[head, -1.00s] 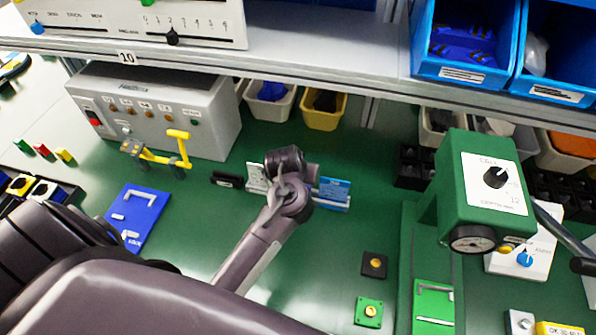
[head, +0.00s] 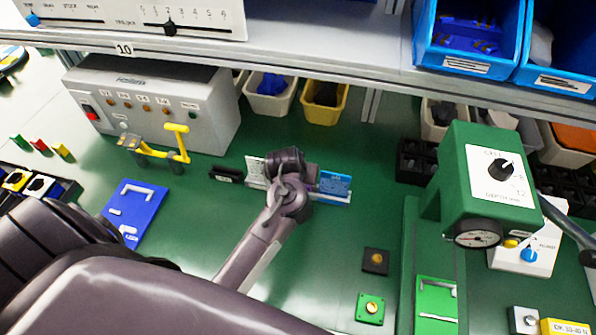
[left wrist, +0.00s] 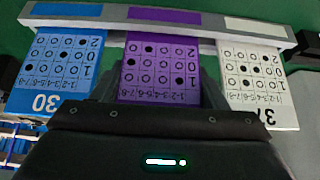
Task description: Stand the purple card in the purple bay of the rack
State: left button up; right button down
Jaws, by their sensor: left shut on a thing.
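The rack (left wrist: 200,24) runs along the top of the left wrist view, with blue, purple and white bay labels. A blue card (left wrist: 62,60) marked 30 stands in the blue bay and a white card (left wrist: 255,68) in the white bay. The purple card (left wrist: 158,70) is between them, lined up with the purple label, its edge meeting the rack; how deep it sits I cannot tell. My left gripper (left wrist: 160,112) is shut on the purple card. In the head view my wrist hides the rack's middle; the blue card (head: 335,184) shows beside it. My right gripper is not in view.
A black object (head: 226,174) lies left of the rack. A blue plate (head: 134,212) and a yellow-handled item (head: 160,152) are further left. A green machine (head: 485,185) stands at right. Bins (head: 325,100) line the back under the shelf.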

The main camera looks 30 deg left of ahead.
pick_arm(q)
jog(key=shift+f, duration=0.2)
jog(key=o, duration=1)
jog(key=shift+r, duration=0.15)
jog(key=shift+p+v, duration=1.7)
jog(key=shift+v, duration=2.2)
notch_tip(320, 180, up, 9)
jog(key=p, duration=1)
